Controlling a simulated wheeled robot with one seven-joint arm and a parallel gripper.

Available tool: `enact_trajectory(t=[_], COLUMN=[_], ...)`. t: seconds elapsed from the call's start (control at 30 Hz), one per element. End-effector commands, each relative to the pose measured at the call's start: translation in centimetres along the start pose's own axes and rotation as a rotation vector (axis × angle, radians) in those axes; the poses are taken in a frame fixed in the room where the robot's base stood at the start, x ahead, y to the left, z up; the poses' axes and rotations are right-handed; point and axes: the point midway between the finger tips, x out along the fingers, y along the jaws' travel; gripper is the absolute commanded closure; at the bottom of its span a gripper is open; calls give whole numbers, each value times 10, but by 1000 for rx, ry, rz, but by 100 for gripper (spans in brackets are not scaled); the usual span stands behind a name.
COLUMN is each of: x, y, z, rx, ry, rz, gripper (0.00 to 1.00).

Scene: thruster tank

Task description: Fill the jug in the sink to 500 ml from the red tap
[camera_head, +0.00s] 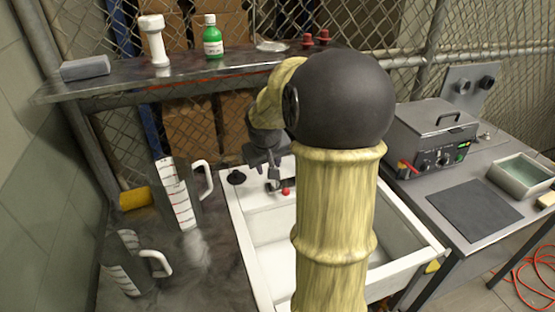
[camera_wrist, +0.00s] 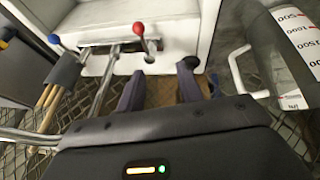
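The white sink (camera_head: 262,258) stands mid-picture in the head view, partly behind my arm. No jug shows in its visible part. The red tap knob (camera_head: 286,191) is at the sink's back edge. In the wrist view the red knob (camera_wrist: 138,29) tops a short lever, with a blue knob (camera_wrist: 53,39) to its left. My gripper (camera_head: 272,178) is above the back of the sink, close to the red knob. In the wrist view my gripper (camera_wrist: 160,86) has its fingers apart with nothing between them, and the red knob lies beyond the fingertips.
A tall marked jug (camera_head: 178,192) and a shorter one (camera_head: 127,265) stand on the dark left counter; one marked jug (camera_wrist: 297,45) shows in the wrist view. A shelf (camera_head: 200,75) holds a green bottle (camera_head: 213,38). A grey bath unit (camera_head: 432,135) stands right.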

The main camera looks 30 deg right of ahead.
Motion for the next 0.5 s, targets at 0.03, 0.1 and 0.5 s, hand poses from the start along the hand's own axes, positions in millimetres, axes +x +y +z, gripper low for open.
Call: enact_trajectory(t=[0.03, 0.1, 0.5], x=[4, 4, 4], y=[16, 28, 34], z=[-6, -12, -15], rx=[18, 29, 33], ry=[8, 14, 16], rz=[15, 29, 37], gripper=[64, 64, 64])
